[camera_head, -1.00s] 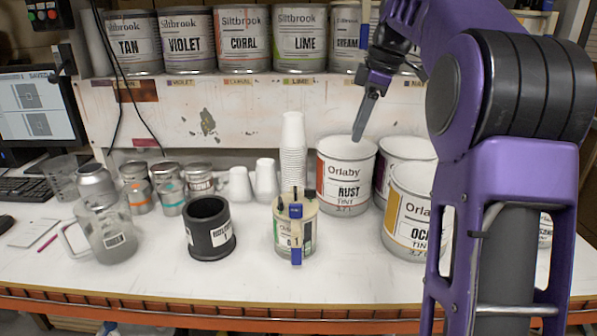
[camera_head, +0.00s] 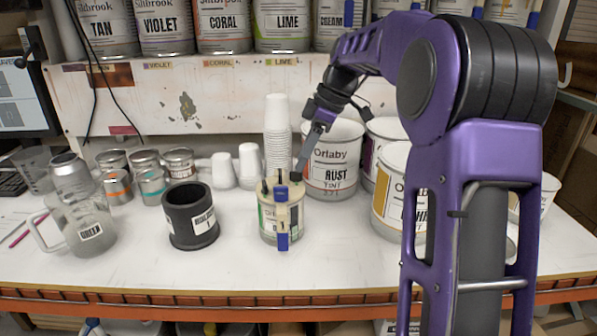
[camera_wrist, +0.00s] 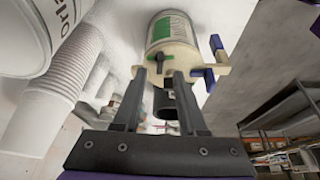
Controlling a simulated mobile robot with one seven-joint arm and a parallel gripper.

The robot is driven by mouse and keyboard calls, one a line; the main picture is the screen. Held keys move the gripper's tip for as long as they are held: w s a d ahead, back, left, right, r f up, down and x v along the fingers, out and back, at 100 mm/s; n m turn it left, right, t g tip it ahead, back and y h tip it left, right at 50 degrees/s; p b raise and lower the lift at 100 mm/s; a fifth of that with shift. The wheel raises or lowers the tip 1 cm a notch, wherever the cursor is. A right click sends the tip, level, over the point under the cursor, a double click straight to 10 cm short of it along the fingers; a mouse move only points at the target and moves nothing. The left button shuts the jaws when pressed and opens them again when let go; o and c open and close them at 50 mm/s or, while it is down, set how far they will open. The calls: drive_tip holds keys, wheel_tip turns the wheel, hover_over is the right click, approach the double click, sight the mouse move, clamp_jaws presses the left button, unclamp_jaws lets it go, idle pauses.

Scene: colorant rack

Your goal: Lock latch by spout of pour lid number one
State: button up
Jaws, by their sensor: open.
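A small can with a beige pour lid (camera_head: 293,198) stands on the bench in the head view. Its lid marking reads as a 1 in the earlier head view. My gripper (camera_head: 302,162) is open above the lid's back right side, pointing down. In the wrist view the lid (camera_wrist: 175,58) lies just ahead of the open fingers (camera_wrist: 160,78). A small black latch-like part (camera_wrist: 161,57) and a dark spout-like part (camera_wrist: 167,84) show near and between them. Contact is unclear.
A stack of white cups (camera_head: 277,135) stands behind the can. The large Rust can (camera_head: 333,178) and the Ochre can (camera_head: 387,205) stand to its right. A black cylinder (camera_head: 190,217) and a clear jug (camera_head: 82,228) are at left. The bench front is clear.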

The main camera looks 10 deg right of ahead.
sight(296, 176)
drive_tip(key=shift+x, duration=1.7)
clamp_jaws()
